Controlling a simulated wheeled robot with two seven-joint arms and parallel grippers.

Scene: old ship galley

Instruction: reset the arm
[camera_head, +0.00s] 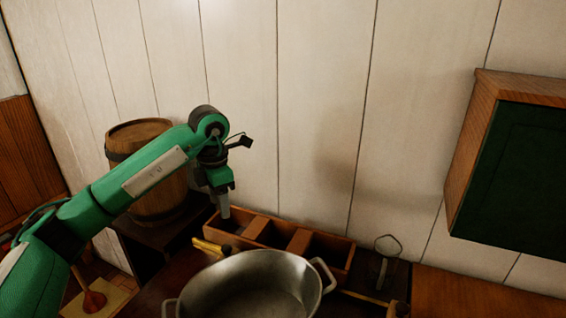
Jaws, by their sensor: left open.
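My left arm comes in from the left, green with dark joints. My left gripper (222,203) points down just above the left end of a wooden compartment box (345,243). It is open, and I see nothing between its fingers. My right gripper does not show.
A large metal pot (250,290) with two handles stands at the front middle. A wooden barrel (160,200) stands behind my left arm. A green-fronted wall cabinet (525,175) hangs at right. The wooden counter (470,297) at the lower right looks clear.

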